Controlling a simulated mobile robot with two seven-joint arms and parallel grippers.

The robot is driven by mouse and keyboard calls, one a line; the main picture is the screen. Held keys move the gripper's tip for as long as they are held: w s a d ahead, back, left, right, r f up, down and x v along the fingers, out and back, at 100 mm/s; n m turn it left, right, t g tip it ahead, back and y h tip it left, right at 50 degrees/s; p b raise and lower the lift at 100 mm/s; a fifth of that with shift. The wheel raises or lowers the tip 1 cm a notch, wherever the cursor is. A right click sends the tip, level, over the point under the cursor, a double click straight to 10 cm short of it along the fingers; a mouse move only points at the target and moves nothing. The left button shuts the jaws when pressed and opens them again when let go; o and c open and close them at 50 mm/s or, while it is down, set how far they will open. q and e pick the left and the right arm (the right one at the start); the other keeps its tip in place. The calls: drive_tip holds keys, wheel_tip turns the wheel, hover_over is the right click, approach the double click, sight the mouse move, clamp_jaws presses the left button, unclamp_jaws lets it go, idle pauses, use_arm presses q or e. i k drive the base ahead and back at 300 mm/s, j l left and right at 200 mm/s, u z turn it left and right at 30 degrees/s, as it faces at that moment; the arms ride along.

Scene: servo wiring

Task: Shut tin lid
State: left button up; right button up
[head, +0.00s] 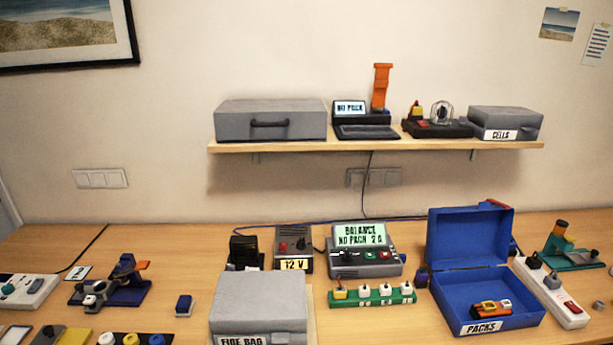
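A blue tin (470,318) labelled "PACKS" stands open on the right part of the table. Its blue lid (468,236) stands up at the back, with a red part at its top right corner. A small orange and dark pack (491,308) lies inside the tin near the front. Neither of my grippers shows in the head view.
A shut grey box (259,300) labelled "FIRE BAG" stands at front centre. A balance charger (362,262) and a green socket strip (372,295) are left of the tin. A white power strip (550,292) runs close on its right. A shelf (370,145) hangs above.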

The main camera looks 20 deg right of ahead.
sight(480, 235)
drive_tip(key=i+l+z, duration=0.1)
drive_tip(key=z, duration=1.35)
drive_tip(key=i+l+z, duration=0.15)
drive_tip(key=i+l, duration=0.35)
drive_tip(key=l, duration=0.15)
